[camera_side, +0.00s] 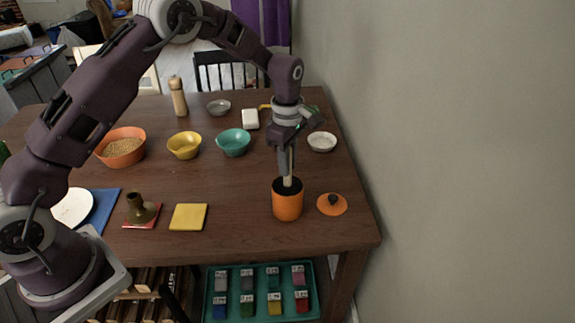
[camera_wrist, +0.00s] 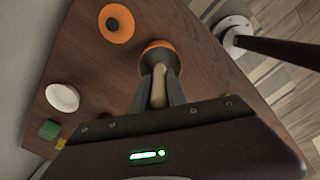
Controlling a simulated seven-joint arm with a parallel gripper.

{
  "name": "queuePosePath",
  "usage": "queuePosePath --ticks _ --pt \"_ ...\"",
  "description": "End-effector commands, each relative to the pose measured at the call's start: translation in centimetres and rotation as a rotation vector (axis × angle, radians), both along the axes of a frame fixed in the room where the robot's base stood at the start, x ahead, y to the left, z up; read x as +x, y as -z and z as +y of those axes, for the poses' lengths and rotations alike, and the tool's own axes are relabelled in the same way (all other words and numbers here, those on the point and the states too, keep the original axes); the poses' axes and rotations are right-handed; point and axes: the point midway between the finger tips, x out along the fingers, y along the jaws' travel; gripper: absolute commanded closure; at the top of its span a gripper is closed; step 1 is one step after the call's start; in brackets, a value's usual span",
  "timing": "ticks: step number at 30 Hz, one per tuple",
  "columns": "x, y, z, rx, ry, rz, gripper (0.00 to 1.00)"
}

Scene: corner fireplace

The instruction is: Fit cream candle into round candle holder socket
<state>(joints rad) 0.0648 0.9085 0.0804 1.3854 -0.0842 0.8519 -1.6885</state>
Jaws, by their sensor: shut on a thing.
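My gripper (camera_side: 285,163) points down over the right part of the table, shut on the cream candle (camera_side: 288,181). The candle stands upright at the mouth of the orange pot (camera_side: 288,204), its lower end inside or just above the opening; I cannot tell which. In the wrist view the candle (camera_wrist: 159,88) lies between the fingers (camera_wrist: 160,82), with the pot (camera_wrist: 157,46) beyond it. The round candle holder (camera_side: 140,210) is dark olive with a raised socket. It stands on a red coaster (camera_side: 153,222) near the front left, well left of my gripper.
An orange lid (camera_side: 332,204) lies right of the pot. A yellow square (camera_side: 188,217) lies between holder and pot. Teal (camera_side: 233,143), yellow (camera_side: 184,146), orange (camera_side: 121,147) and white (camera_side: 322,142) bowls stand farther back. A wall borders the right side.

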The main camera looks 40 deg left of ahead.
Motion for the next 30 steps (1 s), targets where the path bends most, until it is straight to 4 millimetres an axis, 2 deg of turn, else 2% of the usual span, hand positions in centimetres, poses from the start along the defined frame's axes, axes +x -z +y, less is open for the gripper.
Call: queuePosePath --ticks 12,30 --pt "0.1 -3.7 0.0 0.0 -0.001 -0.003 1.0" --pt "0.0 -4.7 0.0 -0.001 0.0 -0.002 1.0"
